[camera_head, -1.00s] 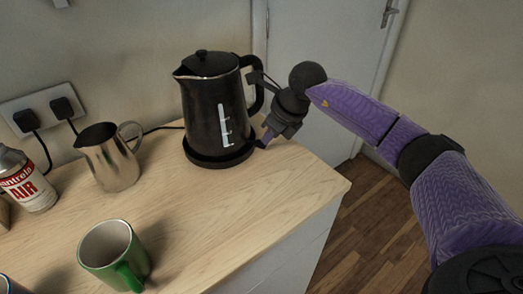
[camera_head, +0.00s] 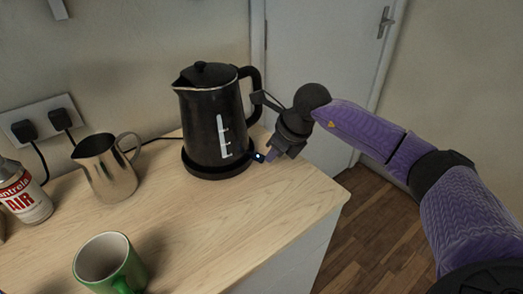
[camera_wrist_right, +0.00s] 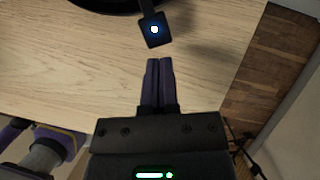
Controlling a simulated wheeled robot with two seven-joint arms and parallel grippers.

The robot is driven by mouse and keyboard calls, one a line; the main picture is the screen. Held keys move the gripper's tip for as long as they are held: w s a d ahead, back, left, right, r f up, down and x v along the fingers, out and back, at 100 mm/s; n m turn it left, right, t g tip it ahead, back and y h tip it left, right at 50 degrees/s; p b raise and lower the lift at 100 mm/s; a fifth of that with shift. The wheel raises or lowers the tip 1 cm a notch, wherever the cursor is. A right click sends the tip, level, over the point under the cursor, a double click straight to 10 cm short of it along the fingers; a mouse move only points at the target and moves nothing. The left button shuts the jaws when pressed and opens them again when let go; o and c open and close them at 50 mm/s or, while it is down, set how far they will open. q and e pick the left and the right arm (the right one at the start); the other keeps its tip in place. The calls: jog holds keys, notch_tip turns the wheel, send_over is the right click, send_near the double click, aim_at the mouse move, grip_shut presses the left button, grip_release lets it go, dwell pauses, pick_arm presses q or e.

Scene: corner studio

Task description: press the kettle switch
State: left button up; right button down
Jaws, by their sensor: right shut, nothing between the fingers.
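The black kettle (camera_head: 207,122) stands upright on its round base (camera_head: 217,171) near the counter's right end. A small dark switch tab (camera_head: 257,156) sticks out from the base on the right, with a lit bluish-white light; it also shows in the right wrist view (camera_wrist_right: 152,37). My right gripper (camera_head: 270,155) is just right of the tab. In the right wrist view its purple fingers (camera_wrist_right: 159,62) are shut and empty, pointing at the tab, with a small gap of wood visible between.
A steel jug (camera_head: 108,170), a green mug (camera_head: 106,262) and a spray can (camera_head: 24,194) stand on the counter (camera_head: 200,225) to the left. Two plugs sit in a wall socket (camera_head: 43,118). The counter's right edge drops to a wooden floor (camera_head: 372,232).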

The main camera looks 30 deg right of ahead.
jog(key=shift+s+d+r, duration=0.25)
jog(key=shift+s+r, duration=0.2)
jog(key=shift+s, duration=0.1)
jog(key=shift+s+f, duration=0.1)
pick_arm(q)
jog(key=shift+a+r, duration=0.2)
jog(key=shift+r, duration=0.25)
pick_arm(e)
jog(key=shift+f, duration=0.1)
pick_arm(q)
jog(key=r+p, duration=0.1)
jog(key=w+d+p, duration=0.1)
jog(key=r+p, duration=0.1)
jog(key=shift+w+d+r+t, duration=0.25)
jog(key=shift+r+t, duration=0.05)
jog(key=shift+r, duration=0.05)
pick_arm(e)
jog(key=v, duration=1)
pick_arm(q)
jog(key=shift+w, duration=0.15)
